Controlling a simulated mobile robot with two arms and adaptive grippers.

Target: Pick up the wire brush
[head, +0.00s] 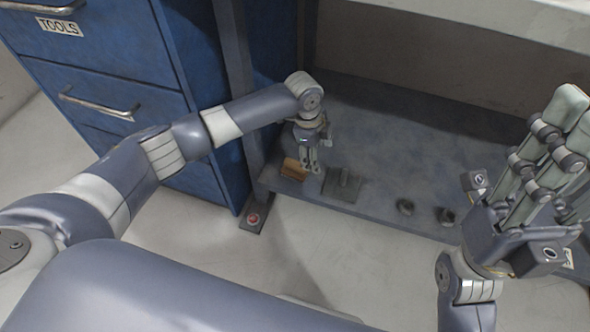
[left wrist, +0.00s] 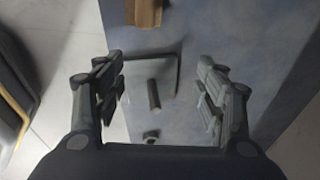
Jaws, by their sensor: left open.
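A small brown wooden block-like thing (head: 292,169), which I take for the wire brush, lies on the grey lower shelf (head: 400,150) near its front left edge. I cannot make out bristles. It shows cut off at the top edge of the left wrist view (left wrist: 145,12). My left gripper (head: 311,168) points down just right of it, open and apart from it. In the left wrist view the open fingers (left wrist: 160,98) have a dark plate with a post between them, with the brown thing beyond. My right gripper (head: 548,155) is raised at the right, fingers upward; its opening is unclear.
The dark plate with a post (head: 343,185) lies on the shelf right of the brown thing. Two small dark round parts (head: 405,206) (head: 446,216) sit farther right. A blue tool cabinet (head: 100,50) and a shelf leg (head: 240,100) stand left. The shelf's back is mostly clear.

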